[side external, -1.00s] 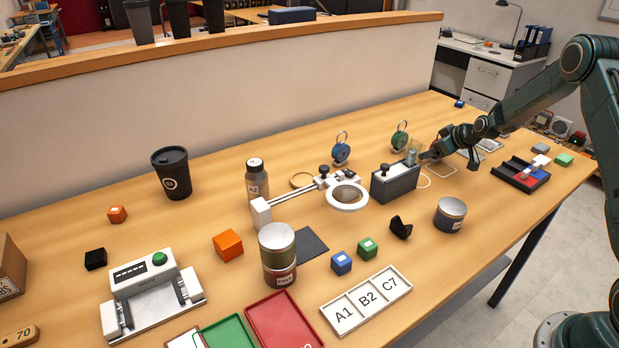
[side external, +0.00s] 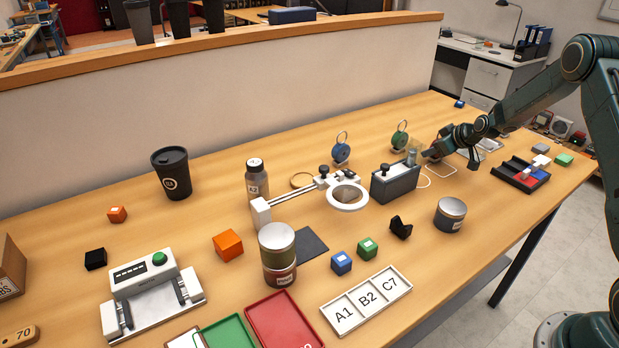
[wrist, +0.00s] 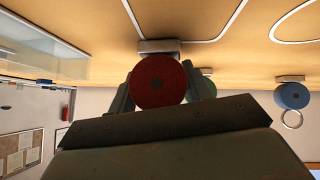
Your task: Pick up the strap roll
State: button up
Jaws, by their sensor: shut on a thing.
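A round red roll (wrist: 158,80), which I take to be the strap roll, shows face-on in the wrist view. It sits between the two fingers of my gripper (wrist: 160,88), which is shut on it. In the side view my gripper (side external: 432,153) is low over the far right part of the table, just right of the grey box. The roll cannot be made out there.
A blue disc (side external: 341,153) and a green disc (side external: 400,139), each with a ring on top, stand near the grey box (side external: 395,184). A dark tray (side external: 507,175) lies right of my gripper. A tin (side external: 450,215) stands in front.

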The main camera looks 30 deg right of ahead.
notch_tip(320, 180, up, 20)
dwell(0.6)
dwell(0.5)
jog(key=w+a+r+n+g+y, duration=0.1)
jog(key=w+a+n+y, duration=0.35)
jog(key=a, duration=0.95)
jog(key=w+a+r+n+g+y, duration=0.15)
jog(key=w+a+n, duration=0.5)
jog(key=a, duration=0.75)
jog(key=a+n+g+y, duration=0.1)
jog(key=a+n+y, duration=0.1)
jog(key=a, duration=1)
jog(key=shift+w+a+f+g+y, duration=0.25)
jog(key=shift+a+f+g+y, duration=0.15)
jog(key=shift+f+y, duration=0.1)
notch_tip(320, 180, down, 16)
jog(key=shift+r, duration=0.2)
jog(key=shift+f, duration=0.15)
